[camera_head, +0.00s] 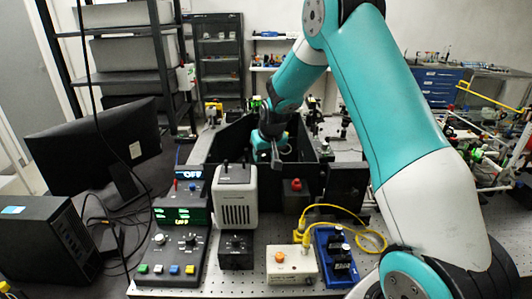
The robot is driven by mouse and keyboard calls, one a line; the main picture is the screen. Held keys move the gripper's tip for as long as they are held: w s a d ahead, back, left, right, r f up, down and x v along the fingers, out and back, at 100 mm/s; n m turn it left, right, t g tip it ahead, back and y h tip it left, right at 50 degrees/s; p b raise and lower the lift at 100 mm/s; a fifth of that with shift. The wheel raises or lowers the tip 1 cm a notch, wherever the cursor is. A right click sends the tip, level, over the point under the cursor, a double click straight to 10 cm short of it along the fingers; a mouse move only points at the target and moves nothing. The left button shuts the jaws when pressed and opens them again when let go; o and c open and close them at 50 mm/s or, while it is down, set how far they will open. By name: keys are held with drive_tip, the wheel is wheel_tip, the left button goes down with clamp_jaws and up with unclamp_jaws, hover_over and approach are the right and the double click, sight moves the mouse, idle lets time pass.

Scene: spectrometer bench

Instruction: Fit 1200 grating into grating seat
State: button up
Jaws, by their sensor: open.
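My gripper (277,158) hangs at the end of my teal and white arm, over the black-walled enclosure on the bench. It is open, but its fingers are small and dark here, and I see nothing clearly between them. A blue tray (322,234) with black block-like parts on it sits at the front right of the bench. I cannot tell whether one of these is the 1200 grating. I cannot make out the grating seat; the enclosure walls (232,140) and my arm hide much of the inside.
A control box with green displays (172,215), a grey vented unit (236,196) and a white box with an orange knob (291,264) crowd the bench front. A yellow cable (345,209) loops near the tray. A monitor (95,145) and computer (45,240) stand left.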

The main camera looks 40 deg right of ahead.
drive_tip(key=b+v, duration=0.4)
drive_tip(key=v, duration=1.3)
drive_tip(key=shift+s, duration=0.2)
drive_tip(key=shift+r, duration=0.15)
